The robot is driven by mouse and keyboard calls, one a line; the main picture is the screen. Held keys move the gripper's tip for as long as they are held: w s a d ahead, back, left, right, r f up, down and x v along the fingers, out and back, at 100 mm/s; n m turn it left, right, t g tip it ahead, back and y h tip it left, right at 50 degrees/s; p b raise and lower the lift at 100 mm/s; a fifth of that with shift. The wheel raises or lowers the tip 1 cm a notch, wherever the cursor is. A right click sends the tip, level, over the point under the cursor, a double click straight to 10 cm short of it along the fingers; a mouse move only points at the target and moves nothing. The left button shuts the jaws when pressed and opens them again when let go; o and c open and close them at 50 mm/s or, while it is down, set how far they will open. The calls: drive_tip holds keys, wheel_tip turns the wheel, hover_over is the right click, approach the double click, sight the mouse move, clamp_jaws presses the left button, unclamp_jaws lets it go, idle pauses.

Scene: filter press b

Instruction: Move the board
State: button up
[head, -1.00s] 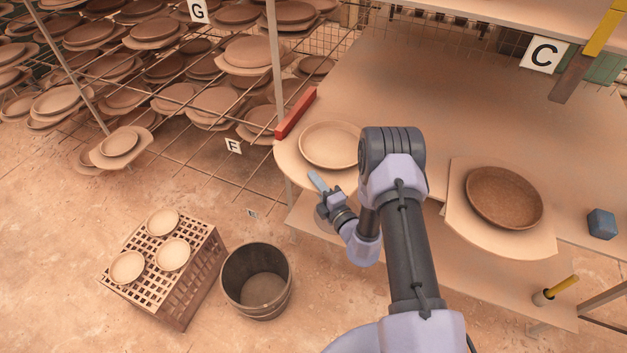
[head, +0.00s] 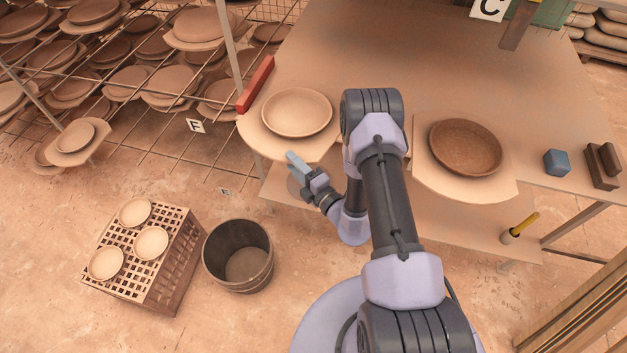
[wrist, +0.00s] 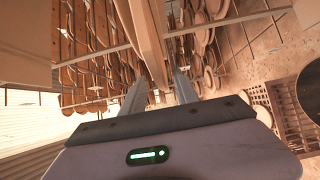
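Two pale boards with rounded front ends lie at the front edge of the table. The left board (head: 262,134) carries a pale round dish (head: 297,112). The right board (head: 465,190) carries a darker brown dish (head: 466,147) and juts out past the table edge. My gripper (head: 291,158) is just in front of and below the left board's edge, apart from it as far as I can tell. In the wrist view, the two fingers (wrist: 160,90) stand apart with nothing seen gripped between them. Neither board can be clearly picked out in the wrist view.
A red block (head: 256,84) lies on the table's left edge by the rack of dishes (head: 150,60). A bucket (head: 239,256) and a crate with dishes (head: 165,265) stand on the floor.

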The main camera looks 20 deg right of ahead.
drive_tip(key=p+v, duration=0.1)
drive_tip(key=v, duration=1)
drive_tip(key=shift+s, duration=0.15)
